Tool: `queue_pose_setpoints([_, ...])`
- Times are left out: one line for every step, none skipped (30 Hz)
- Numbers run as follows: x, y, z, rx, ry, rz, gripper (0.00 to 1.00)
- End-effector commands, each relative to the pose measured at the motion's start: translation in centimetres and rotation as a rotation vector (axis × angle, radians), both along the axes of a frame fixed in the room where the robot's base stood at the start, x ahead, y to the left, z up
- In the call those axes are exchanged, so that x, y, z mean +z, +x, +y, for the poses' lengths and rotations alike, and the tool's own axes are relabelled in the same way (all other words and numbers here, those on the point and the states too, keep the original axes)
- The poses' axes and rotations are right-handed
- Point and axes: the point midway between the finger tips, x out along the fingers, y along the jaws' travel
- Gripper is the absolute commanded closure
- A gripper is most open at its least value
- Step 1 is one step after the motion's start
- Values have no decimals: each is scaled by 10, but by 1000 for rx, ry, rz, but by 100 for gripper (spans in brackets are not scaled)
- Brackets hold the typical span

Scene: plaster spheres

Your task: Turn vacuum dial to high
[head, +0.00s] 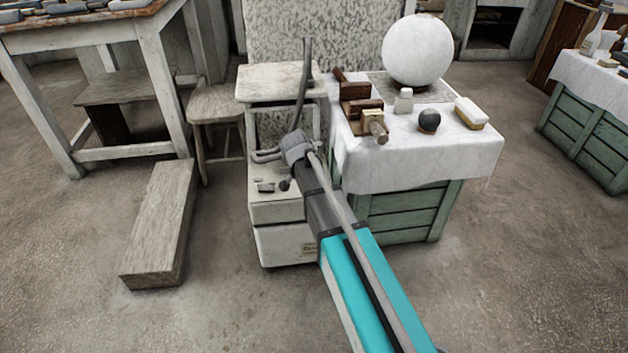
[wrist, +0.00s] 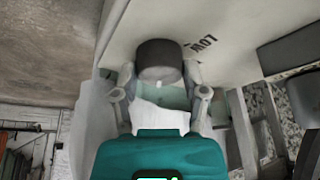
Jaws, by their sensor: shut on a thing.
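The dial (wrist: 160,56) is a dark round knob on a pale panel in the wrist view. A small white mark shows on its edge facing the camera. The word LOW is printed upside down beside it; no HIGH label shows. My gripper (wrist: 162,92) has one finger on each side of the dial and is shut on it. In the head view my gripper (head: 263,155) is at the pale cabinet (head: 275,210), which seems to be the vacuum unit. I cannot make out the gripped dial there.
A cloth-covered table (head: 420,170) with wooden tools, a dark ball and a white sphere (head: 418,50) stands close right of my arm. A stool (head: 215,103) and a wooden block (head: 160,222) are to the left. A dark hose (head: 305,70) rises behind. Front floor is clear.

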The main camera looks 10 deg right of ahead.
Motion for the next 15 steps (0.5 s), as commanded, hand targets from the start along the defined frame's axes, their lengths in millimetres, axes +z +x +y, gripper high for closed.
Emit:
queue_pose_setpoints([0, -1, 0, 0, 2, 3, 91])
queue_pose_setpoints([0, -1, 0, 0, 2, 3, 39])
queue_pose_setpoints([0, -1, 0, 0, 1, 2, 32])
queue_pose_setpoints([0, -1, 0, 0, 1, 2, 26])
queue_pose_setpoints([0, -1, 0, 0, 1, 2, 21])
queue_pose_setpoints([0, -1, 0, 0, 2, 1, 13])
queue_pose_setpoints([0, -1, 0, 0, 2, 1, 8])
queue_pose_setpoints([0, -1, 0, 1, 1, 2, 8])
queue_pose_setpoints([0, -1, 0, 1, 1, 1, 8])
queue_pose_setpoints([0, -1, 0, 1, 1, 1, 8])
queue_pose_setpoints([0, 0, 0, 1, 1, 1, 8])
queue_pose_setpoints([0, 0, 0, 1, 1, 1, 8])
queue_pose_setpoints([0, 0, 0, 1, 1, 1, 8])
queue_pose_setpoints([0, 0, 0, 1, 1, 1, 8])
queue_pose_setpoints([0, 0, 0, 1, 1, 1, 8])
